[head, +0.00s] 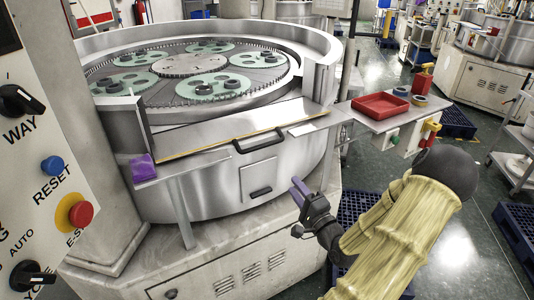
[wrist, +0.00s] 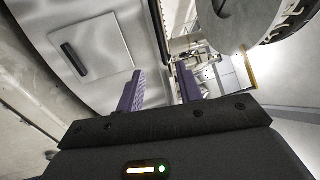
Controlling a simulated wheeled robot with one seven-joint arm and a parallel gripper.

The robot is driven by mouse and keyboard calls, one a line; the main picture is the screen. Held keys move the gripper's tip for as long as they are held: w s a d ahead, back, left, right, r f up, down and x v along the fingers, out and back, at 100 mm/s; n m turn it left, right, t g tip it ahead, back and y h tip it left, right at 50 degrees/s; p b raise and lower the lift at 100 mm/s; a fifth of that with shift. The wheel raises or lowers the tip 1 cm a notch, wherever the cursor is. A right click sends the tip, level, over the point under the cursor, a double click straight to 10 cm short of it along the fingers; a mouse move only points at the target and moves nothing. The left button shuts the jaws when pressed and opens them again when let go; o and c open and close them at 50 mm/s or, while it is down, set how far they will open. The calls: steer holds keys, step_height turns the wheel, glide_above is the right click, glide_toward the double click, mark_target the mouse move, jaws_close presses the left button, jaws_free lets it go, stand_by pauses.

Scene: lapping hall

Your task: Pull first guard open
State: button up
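The guard looks to be the flat metal panel (head: 215,130) across the front rim of the round lapping machine, with a yellowish strip along it. A black bar handle (head: 258,140) sits on its front edge. My gripper (head: 299,188) is below and to the right of that handle, apart from it, beside the machine's drum. In the wrist view its two purple fingers (wrist: 160,90) stand apart with nothing between them. A small hatch with a black pull (head: 260,191) is on the drum below the handle; it also shows in the wrist view (wrist: 74,60).
A side shelf (head: 372,118) with a red tray (head: 381,106), a red bottle and tape rolls juts out right of the machine, above my forearm. A control panel with an emergency stop (head: 80,214) stands close at left. Blue pallets (head: 350,215) lie on the floor.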

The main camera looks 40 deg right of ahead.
steer(key=shift+w, duration=0.15)
steer(key=p+x, duration=0.2)
steer(key=x, duration=1.5)
steer(key=shift+p, duration=0.35)
steer(key=shift+w+d, duration=0.1)
jaws_close()
